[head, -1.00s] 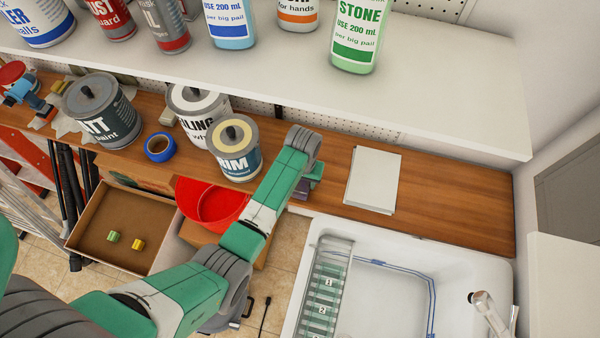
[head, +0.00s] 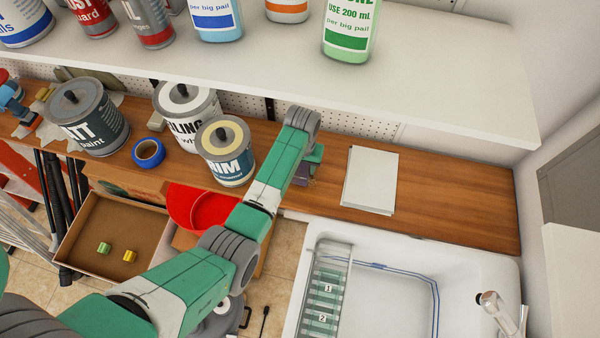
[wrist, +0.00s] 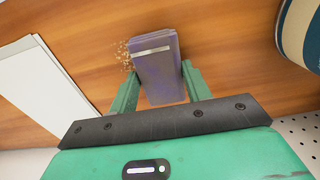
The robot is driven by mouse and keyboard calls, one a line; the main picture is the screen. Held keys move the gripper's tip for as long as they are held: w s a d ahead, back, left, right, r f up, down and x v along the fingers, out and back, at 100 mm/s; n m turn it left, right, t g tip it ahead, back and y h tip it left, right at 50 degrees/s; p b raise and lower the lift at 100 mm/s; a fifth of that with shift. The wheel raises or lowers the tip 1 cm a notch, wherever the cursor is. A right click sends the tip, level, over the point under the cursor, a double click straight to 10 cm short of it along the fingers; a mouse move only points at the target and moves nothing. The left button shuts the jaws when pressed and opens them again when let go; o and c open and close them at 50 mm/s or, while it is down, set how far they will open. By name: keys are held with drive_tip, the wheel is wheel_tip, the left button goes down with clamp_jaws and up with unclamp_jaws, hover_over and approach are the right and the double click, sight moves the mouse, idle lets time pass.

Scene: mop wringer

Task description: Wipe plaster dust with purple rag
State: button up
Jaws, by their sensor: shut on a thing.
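The purple rag (wrist: 160,72) is a folded pad with dusty grey patches and a pale stripe. In the wrist view it sits between the two fingers of my gripper (wrist: 160,92), which is shut on it. The rag is down at the wooden counter. A small patch of tan plaster dust (wrist: 125,55) lies on the wood just left of the rag in the wrist view. In the head view the rag (head: 303,176) shows only partly behind my arm. My gripper (head: 308,172) is mostly hidden there, between the TRIM can and the paper stack.
The TRIM can (head: 226,152) stands close to the left of my arm. A paper stack (head: 370,180) lies to the right. A white shelf (head: 440,75) with bottles overhangs the counter. A sink (head: 400,245) and a red bucket (head: 205,207) are in front. The counter's right end is clear.

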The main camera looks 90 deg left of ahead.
drive_tip(key=shift+f, duration=0.15)
drive_tip(key=shift+w+a+f+b, duration=0.15)
drive_tip(key=shift+w+a+b, duration=0.05)
drive_tip(key=shift+a+b, duration=0.75)
drive_tip(key=shift+a, duration=0.3)
drive_tip(key=shift+w+r, duration=0.15)
drive_tip(key=shift+r, duration=0.1)
